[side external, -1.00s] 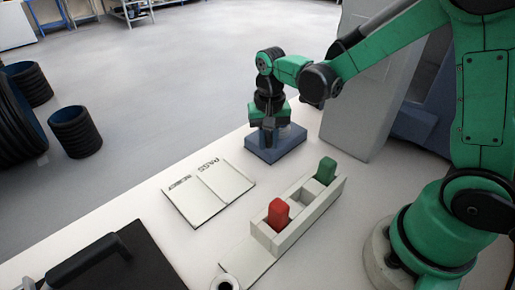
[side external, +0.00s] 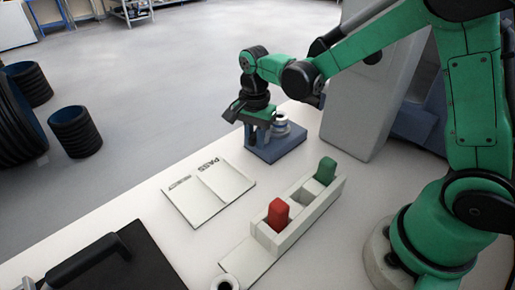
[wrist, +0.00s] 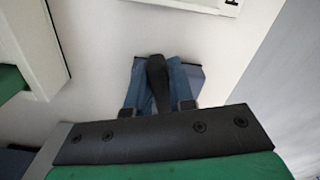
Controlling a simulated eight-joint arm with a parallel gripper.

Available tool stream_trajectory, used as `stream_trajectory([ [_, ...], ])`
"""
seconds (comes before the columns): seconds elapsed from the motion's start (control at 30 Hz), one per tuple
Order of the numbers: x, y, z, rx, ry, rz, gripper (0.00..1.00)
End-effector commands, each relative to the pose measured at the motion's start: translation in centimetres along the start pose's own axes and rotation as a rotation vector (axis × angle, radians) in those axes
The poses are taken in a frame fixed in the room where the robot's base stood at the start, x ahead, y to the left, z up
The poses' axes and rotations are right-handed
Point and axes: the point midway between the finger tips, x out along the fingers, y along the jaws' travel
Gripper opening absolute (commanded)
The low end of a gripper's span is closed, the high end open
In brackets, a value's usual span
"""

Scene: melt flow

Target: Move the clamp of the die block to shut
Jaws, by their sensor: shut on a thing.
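The die block (side external: 282,150) is a low blue block on the white table near its far edge, with a silvery round part (side external: 283,126) on top. My gripper (side external: 257,138) is over the left part of the block, fingers pointing down. In the wrist view the clamp's dark lever (wrist: 156,76) lies between the two fingers of my gripper (wrist: 158,104), which are shut on it. The blue block (wrist: 194,74) shows behind the fingers there. The lever's far end and pivot are hidden in both views.
A white holder (side external: 284,240) with a red block (side external: 278,214) and a green block (side external: 325,170) stands in front. A flat panel marked PASS (side external: 209,190) lies left of it. A black plate with a handle (side external: 90,260) is at lower left. A grey cabinet (side external: 362,105) stands right of the die block.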

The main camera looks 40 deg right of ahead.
Motion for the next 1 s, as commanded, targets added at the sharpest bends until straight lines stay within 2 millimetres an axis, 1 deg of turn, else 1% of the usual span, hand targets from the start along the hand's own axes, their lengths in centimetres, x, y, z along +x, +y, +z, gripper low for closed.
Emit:
stream_trajectory([
  [0.27, 0.0, -0.1, 0.0, 0.014, 0.001, -0.002, 0.0],
  [0.37, 0.0, -0.5, -0.1, 0.097, 0.001, -0.002, 0.0],
  [0.5, 0.0, -1.3, -0.2, 0.27, 0.001, -0.002, 0.0],
  [0.7, 0.0, -1.2, -0.2, 0.268, 0.002, -0.001, 0.0],
  [0.73, 0.0, -1.2, -0.2, 0.268, 0.002, -0.001, 0.24],
  [0.83, 0.0, -1.2, -0.2, 0.267, 0.001, -0.001, 0.53],
  [0.87, 0.0, -1.2, -0.2, 0.267, 0.001, -0.001, 0.55],
  [1.0, 0.0, -1.2, -0.2, 0.267, 0.001, -0.001, 0.55],
])
